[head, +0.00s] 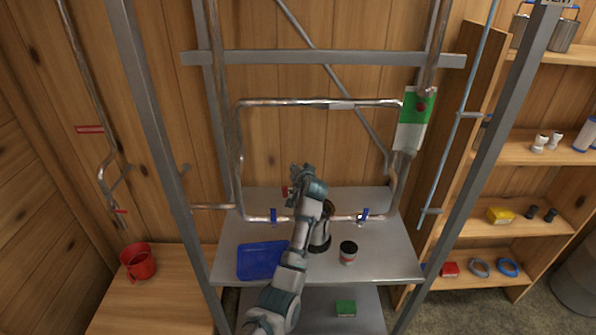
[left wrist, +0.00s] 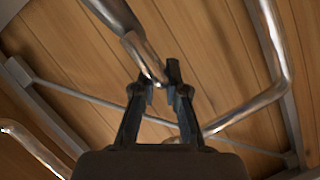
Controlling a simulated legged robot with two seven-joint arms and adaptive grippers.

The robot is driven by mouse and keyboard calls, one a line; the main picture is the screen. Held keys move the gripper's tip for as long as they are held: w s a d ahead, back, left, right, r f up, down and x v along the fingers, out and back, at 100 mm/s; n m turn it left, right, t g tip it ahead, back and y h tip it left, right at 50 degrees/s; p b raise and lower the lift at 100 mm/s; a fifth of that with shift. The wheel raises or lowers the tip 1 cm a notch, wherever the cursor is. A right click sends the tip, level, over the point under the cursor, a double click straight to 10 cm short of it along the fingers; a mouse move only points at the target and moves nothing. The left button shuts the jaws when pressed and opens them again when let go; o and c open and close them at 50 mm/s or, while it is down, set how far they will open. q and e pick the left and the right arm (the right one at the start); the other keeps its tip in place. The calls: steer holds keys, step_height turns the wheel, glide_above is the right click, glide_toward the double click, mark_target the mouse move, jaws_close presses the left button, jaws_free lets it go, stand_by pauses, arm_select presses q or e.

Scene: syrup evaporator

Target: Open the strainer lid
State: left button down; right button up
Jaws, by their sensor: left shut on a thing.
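My left gripper (head: 301,172) is above the middle of the grey metal shelf, in front of the wood wall. In the left wrist view the gripper (left wrist: 160,88) has its fingers closed around the end of a shiny metal bar (left wrist: 146,60). I cannot tell whether this bar belongs to the strainer lid. A steel cylinder with a dark rim (head: 321,237) stands on the shelf below, partly hidden by my arm; it may be the strainer. Whether a lid is on it cannot be seen. My right gripper is not in view.
A pipe loop (head: 300,103) with blue-handled valves (head: 364,214) runs behind my arm. A blue tray (head: 262,260) and a dark-lidded jar (head: 348,252) rest on the shelf (head: 392,262). A red mug (head: 138,262) stands left. Frame posts flank the shelf.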

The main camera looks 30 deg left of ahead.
arm_select(q)
steer(key=shift+f, duration=0.7)
steer(key=c, duration=1.2)
jaws_free()
steer(key=shift+w+a, duration=0.15)
steer(key=shift+w, duration=0.1)
steer(key=v, duration=1.2)
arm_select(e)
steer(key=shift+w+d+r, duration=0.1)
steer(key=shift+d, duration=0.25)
arm_select(q)
steer(key=shift+a+f, duration=0.1)
steer(key=shift+a, duration=0.05)
